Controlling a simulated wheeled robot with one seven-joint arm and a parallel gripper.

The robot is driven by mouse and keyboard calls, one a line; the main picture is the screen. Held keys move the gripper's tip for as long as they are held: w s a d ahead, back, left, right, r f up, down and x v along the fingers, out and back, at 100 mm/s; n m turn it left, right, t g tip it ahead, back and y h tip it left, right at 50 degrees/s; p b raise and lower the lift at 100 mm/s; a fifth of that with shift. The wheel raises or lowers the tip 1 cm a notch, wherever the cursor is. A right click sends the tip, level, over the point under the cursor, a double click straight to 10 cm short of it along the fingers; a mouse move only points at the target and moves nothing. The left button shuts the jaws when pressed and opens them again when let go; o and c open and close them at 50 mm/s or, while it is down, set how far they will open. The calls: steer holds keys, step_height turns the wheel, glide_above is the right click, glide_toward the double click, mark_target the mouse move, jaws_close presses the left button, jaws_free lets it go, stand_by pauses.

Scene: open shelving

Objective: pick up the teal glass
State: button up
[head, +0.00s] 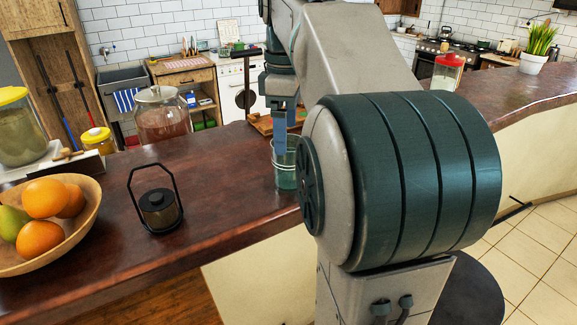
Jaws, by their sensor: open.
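The teal glass (284,178) stands upright on the dark reddish-brown counter, near its front edge at the middle of the head view. It is see-through, and its right side is partly hidden by my arm. My gripper (282,143) points down at the glass, with a blue finger overlapping its rim. I cannot tell whether this finger is inside the glass or beside it. The jaws are open, but the arm hides part of them.
A black lantern (158,210) and a wooden bowl (80,246) of fruit stand to the left on the counter (225,185). A large jar (163,120) and a wooden board (262,124) are behind. The counter between lantern and glass is clear.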

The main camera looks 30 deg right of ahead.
mark_target(288, 151)
steer(key=shift+s+d+f, duration=0.1)
steer(key=shift+s+f, duration=0.05)
steer(key=shift+f, duration=1.25)
steer(key=shift+s+f, duration=0.15)
steer(key=shift+f, duration=1.25)
steer(key=c, duration=1.2)
